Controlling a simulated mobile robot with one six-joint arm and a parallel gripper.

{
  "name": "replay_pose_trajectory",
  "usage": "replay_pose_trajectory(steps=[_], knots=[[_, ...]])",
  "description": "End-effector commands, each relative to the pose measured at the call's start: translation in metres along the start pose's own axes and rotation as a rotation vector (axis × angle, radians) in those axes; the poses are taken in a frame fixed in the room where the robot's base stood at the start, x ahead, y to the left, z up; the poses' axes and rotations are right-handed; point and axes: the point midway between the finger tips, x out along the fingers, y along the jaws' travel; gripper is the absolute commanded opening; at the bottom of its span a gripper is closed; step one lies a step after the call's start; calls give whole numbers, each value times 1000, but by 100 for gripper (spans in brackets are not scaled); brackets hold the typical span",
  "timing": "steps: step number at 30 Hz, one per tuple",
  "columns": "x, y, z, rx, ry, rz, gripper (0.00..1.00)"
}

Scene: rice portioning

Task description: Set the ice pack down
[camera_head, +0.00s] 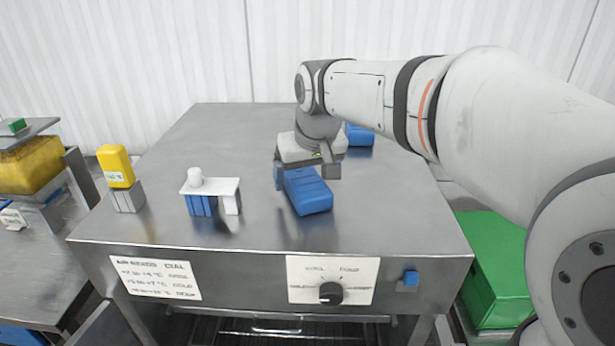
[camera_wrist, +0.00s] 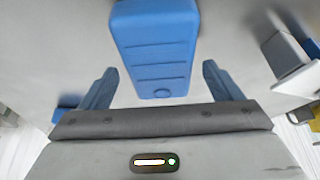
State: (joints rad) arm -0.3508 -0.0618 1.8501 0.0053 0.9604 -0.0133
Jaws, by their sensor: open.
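A blue ice pack (camera_head: 308,192) lies flat on the steel table top (camera_head: 380,215), a little right of its middle. It also shows in the wrist view (camera_wrist: 157,45), at the upper middle, between and just beyond my fingertips. My gripper (camera_head: 308,178) is open at the far end of the pack, with one finger on each side. In the wrist view both blue fingers stand apart from the pack, with a gap on each side. A second blue block (camera_head: 360,135) lies behind my arm, partly hidden by it.
A yellow block (camera_head: 115,165) on a grey base stands at the left edge. A dial panel (camera_head: 332,280) is on the table's front. A green box (camera_head: 495,270) is at right.

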Motion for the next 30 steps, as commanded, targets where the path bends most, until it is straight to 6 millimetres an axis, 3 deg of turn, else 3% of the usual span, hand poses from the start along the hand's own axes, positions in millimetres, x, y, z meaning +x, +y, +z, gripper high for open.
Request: replay_pose_trajectory(steps=[9,15,30], knots=[[-69,0,0,1,4,0,85],[-97,1,0,1,3,1,85],[-106,1,1,2,0,1,85]])
